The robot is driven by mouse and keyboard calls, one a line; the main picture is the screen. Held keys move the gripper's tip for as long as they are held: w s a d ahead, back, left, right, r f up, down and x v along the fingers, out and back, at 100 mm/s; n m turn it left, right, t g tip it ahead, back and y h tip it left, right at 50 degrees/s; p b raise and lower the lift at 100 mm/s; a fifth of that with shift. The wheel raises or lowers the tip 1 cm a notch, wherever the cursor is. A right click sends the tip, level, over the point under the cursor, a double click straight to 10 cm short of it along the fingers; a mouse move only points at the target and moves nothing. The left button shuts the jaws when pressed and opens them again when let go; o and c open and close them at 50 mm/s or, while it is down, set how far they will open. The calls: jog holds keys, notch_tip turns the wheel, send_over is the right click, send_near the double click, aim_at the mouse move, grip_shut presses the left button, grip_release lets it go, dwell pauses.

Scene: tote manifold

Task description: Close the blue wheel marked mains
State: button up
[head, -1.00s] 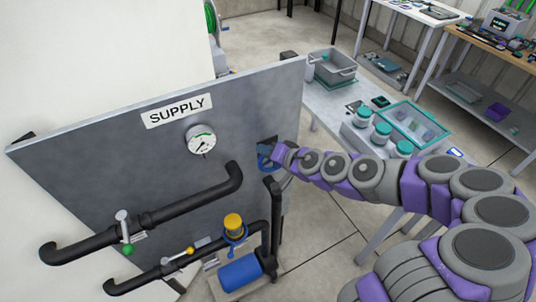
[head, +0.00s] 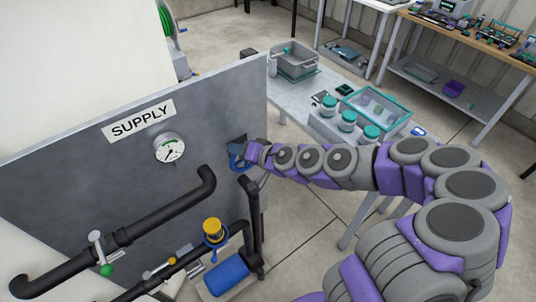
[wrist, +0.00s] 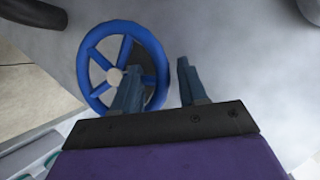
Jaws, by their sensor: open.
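The blue wheel (wrist: 95,46) is a spoked handwheel with a pale hub, on the grey panel. In the head view the blue wheel (head: 237,158) shows only in part, at the panel's right side beside my gripper (head: 249,154). In the wrist view my gripper (wrist: 158,82) is open, its two dark fingers apart. The left finger overlaps the wheel's lower right rim and spokes in the picture; the right finger is clear of the wheel, to its right. I cannot tell whether either finger touches the wheel. No mains marking is readable in these views.
The grey panel (head: 75,135) carries a SUPPLY sign (head: 139,121), a gauge (head: 169,149) and black pipes (head: 160,214). A green-knobbed valve (head: 106,270), a yellow-capped fitting (head: 212,227) and a blue cylinder (head: 226,274) are lower down. A table (head: 285,95) with jars and trays stands behind my arm.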

jog(key=b+v, duration=0.7)
jog(key=v, duration=0.9)
jog(key=shift+w+f, duration=0.1)
